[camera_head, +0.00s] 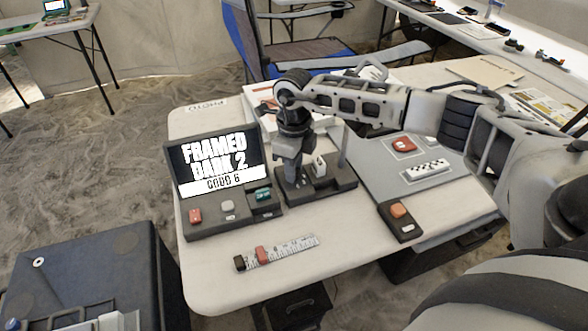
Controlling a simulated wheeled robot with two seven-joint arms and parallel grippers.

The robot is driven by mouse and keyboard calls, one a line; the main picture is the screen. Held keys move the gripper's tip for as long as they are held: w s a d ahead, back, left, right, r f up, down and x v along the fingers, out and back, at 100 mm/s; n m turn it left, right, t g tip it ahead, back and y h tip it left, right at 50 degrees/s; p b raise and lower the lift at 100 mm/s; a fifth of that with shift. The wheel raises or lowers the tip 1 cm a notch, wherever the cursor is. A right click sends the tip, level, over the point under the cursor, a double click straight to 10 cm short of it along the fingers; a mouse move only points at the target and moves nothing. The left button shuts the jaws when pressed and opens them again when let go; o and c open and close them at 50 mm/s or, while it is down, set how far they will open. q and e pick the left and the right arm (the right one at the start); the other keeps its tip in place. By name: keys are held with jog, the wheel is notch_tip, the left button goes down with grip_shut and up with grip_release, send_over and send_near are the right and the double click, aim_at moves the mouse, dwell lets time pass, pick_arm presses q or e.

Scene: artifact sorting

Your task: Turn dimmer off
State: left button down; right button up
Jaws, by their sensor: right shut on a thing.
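My right arm reaches in from the right over the table, and its gripper (294,172) points down at the left part of a dark control box (345,183). The gripper is shut on a small part of this box, likely the dimmer's knob. The jaws hide that part, so I cannot tell its setting. A white upright piece (320,166) stands on the box just right of the gripper. My left gripper is not in view.
A console (186,233) with a lit screen (217,160) stands left of the box. A ruler with a red slider (262,254) lies in front. A small box with an orange button (398,210) and a grey board (375,160) are at the right. The table's front is mostly clear.

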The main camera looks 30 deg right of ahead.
jog(key=n+b, duration=0.1)
jog(key=n, duration=0.1)
jog(key=shift+n, duration=0.4)
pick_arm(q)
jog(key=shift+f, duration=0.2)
pick_arm(e)
jog(key=shift+w+r+n, duration=0.1)
jog(key=shift+n, duration=0.6)
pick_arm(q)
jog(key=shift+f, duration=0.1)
pick_arm(e)
jog(key=o, duration=1)
pick_arm(q)
jog(key=shift+b, duration=0.35)
pick_arm(e)
notch_tip(320, 180, up, 16)
